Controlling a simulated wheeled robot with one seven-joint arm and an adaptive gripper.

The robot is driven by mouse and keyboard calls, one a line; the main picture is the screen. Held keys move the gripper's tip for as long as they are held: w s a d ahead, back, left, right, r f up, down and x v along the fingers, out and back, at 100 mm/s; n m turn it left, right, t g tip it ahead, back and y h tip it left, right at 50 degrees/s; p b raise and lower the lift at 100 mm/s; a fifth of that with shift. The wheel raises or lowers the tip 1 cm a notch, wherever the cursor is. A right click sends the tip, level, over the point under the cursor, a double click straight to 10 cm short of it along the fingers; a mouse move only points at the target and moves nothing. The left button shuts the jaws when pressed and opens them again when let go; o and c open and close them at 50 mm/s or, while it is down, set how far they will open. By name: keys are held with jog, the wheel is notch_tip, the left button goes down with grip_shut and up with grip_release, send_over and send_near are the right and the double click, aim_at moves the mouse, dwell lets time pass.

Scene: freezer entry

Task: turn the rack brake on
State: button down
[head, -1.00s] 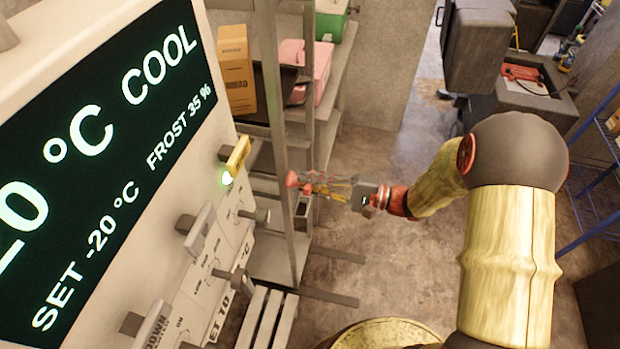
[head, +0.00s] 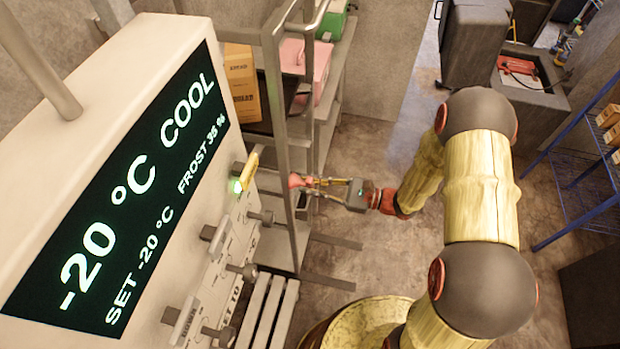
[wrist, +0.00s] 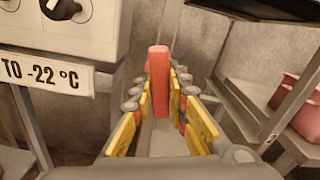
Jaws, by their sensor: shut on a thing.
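The rack brake's red lever (head: 297,181) is at the near post of the metal rack (head: 283,130) in the head view. In the wrist view the red lever (wrist: 159,80) stands upright as a flat bar between the fingers. My gripper (head: 312,182) reaches it from the right, with its yellow-padded fingers either side of it. In the wrist view my gripper (wrist: 165,90) is shut on the lever near the fingertips. The lever's lower end and its pivot are hidden by the fingers.
A freezer control panel with a display (head: 130,200) and several grey handles stands at left. The rack bears a cardboard box (head: 243,85) and a pink bin (head: 303,65). A slatted pallet (head: 265,310) lies below.

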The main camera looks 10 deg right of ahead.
jog(key=shift+m+p, duration=0.95)
jog(key=shift+m, duration=0.35)
jog(key=c, duration=1.7)
grip_release()
jog(key=v, duration=1.2)
